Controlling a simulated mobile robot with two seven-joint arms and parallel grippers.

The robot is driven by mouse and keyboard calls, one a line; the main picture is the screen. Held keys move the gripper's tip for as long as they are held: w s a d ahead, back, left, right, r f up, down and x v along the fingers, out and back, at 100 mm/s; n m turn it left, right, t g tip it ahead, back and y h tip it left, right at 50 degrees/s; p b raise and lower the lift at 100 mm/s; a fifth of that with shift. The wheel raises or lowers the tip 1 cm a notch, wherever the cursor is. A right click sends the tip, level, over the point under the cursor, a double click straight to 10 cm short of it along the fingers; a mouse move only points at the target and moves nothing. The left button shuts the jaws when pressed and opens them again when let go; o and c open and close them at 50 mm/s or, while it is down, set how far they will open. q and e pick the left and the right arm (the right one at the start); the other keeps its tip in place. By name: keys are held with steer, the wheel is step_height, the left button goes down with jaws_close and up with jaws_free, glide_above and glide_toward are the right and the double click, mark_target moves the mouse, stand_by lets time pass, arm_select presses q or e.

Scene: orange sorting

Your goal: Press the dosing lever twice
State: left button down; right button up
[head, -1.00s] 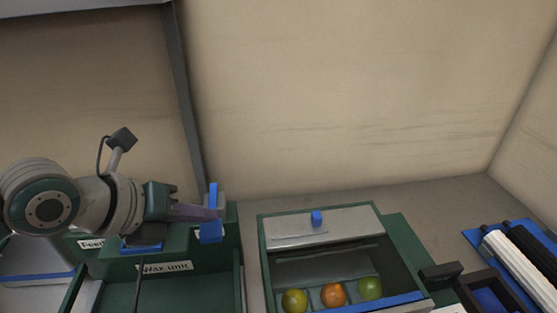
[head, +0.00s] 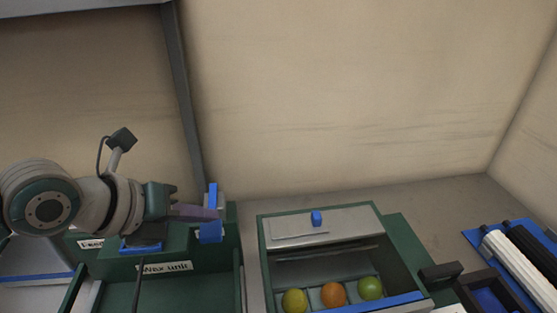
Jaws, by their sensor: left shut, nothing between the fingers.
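The green wax unit (head: 203,264) with its white label stands at the lower left. A blue lever piece (head: 211,232) sits at its upper right, beside a blue upright (head: 213,195). I take the blue piece to be the dosing lever, though its full shape is partly hidden. My left gripper (head: 207,213) is shut and empty, pointing right, with its fingertips at the blue lever piece. I cannot tell whether they touch it. My right gripper is not in view.
A green-framed bin (head: 263,255) with a grey lid and blue knob (head: 317,218) stands right of the wax unit. It holds a yellowish fruit (head: 294,301), an orange (head: 333,294) and a green fruit (head: 370,288). White and black rollers (head: 516,263) lie at far right.

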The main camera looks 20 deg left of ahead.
mark_target(208, 232)
arm_select(q)
steer(key=shift+f, duration=0.1)
stand_by(0.4)
steer(key=shift+f+b, duration=0.4)
steer(key=shift+b, duration=0.1)
steer(key=shift+f+b, duration=1.3)
steer(key=shift+f, duration=0.1)
stand_by(1.2)
steer(key=shift+r, duration=0.15)
stand_by(0.3)
steer(key=shift+r+p, duration=1.7)
step_height(208, 232, up, 5)
steer(key=p, duration=0.4)
steer(key=shift+r+p, duration=0.1)
steer(key=shift+p, duration=0.25)
stand_by(1.2)
